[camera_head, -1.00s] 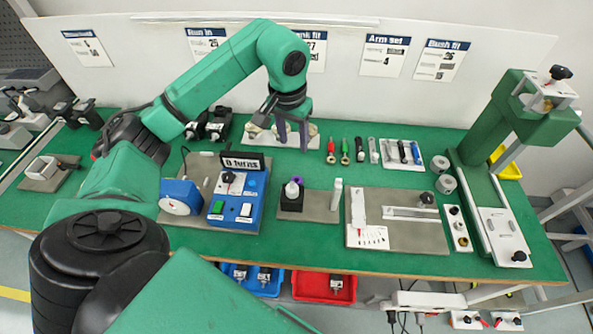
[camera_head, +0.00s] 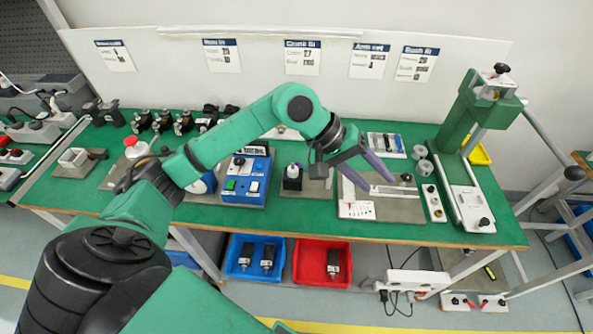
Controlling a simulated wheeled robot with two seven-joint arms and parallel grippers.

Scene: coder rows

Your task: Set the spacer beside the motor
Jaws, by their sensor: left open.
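A small black block with a white round top (camera_head: 293,175), which looks like the motor, stands on a grey mat (camera_head: 307,190) at the middle of the bench. A pale upright piece (camera_head: 329,179), possibly the spacer, stands at the mat's right edge, partly hidden by my gripper's wrist. My left gripper (camera_head: 379,184) is open, its two dark purple-grey fingers pointing down and right. They overlap the grey fixture plate (camera_head: 400,208) right of the mat in the picture. I see nothing between the fingers. My right gripper is out of view.
A blue control box (camera_head: 246,184) stands left of the motor. A green press (camera_head: 474,120) stands at the right, with metal rings (camera_head: 424,166) beside it. A white tray (camera_head: 386,146) lies behind the fingers. Blue (camera_head: 254,278) and red (camera_head: 310,275) bins sit below the bench.

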